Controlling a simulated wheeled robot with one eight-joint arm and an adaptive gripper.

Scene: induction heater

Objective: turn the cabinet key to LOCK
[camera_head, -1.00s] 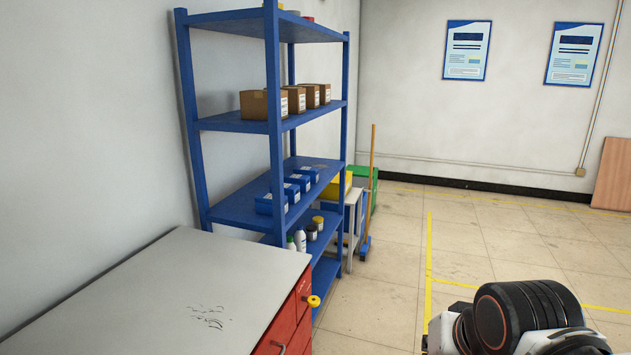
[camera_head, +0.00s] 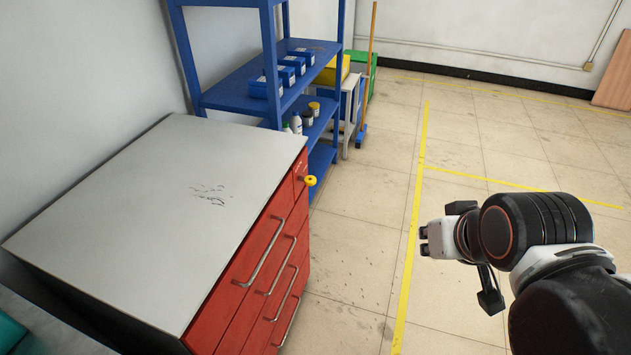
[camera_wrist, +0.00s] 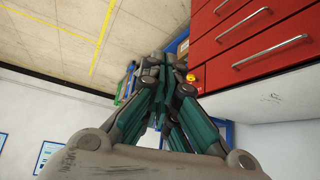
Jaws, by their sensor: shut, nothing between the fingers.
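The yellow cabinet key (camera_head: 310,180) sticks out near the top of the red drawer cabinet (camera_head: 232,312), at its far front corner. The key also shows in the wrist view (camera_wrist: 191,77), just right of my fingers. Its turn position is too small to read, and no LOCK mark is legible. My gripper (camera_head: 424,240) is to the right of the cabinet over open floor, apart from the key and pointing left. In the wrist view its teal-padded fingers (camera_wrist: 163,62) are together and empty.
The cabinet has a grey top (camera_head: 150,220) and several protruding drawer handles (camera_head: 262,252). A blue shelf (camera_head: 240,88) with boxes and bottles stands behind it. A broom (camera_head: 368,70) stands beside the shelf. The tiled floor (camera_head: 350,275) between cabinet and gripper is clear.

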